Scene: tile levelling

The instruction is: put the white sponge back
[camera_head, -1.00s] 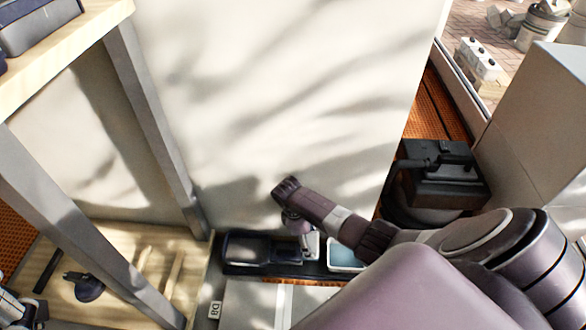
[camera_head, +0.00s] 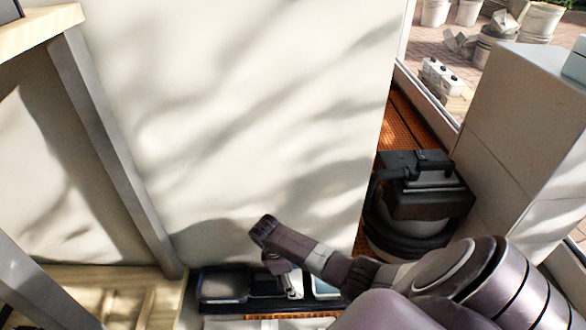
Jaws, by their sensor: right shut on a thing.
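My right gripper (camera_head: 287,284) points down over a long black tray (camera_head: 245,305) at the bottom of the view. It is shut, and a small pale patch shows at its fingers; the white sponge cannot be told clearly from the metal there. The tray has a dark compartment (camera_head: 224,285) left of the gripper. A pale blue compartment (camera_head: 325,289) lies just right of the gripper, partly hidden by my right arm. I cannot tell whether the gripper touches the tray. My left gripper is out of view.
A tall pale panel (camera_head: 240,110) stands behind the tray. A wooden bench with a grey leg (camera_head: 110,150) is on the left. A black-topped vacuum (camera_head: 420,190) and a grey box (camera_head: 515,130) stand on the right. Buckets (camera_head: 495,45) are farther off.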

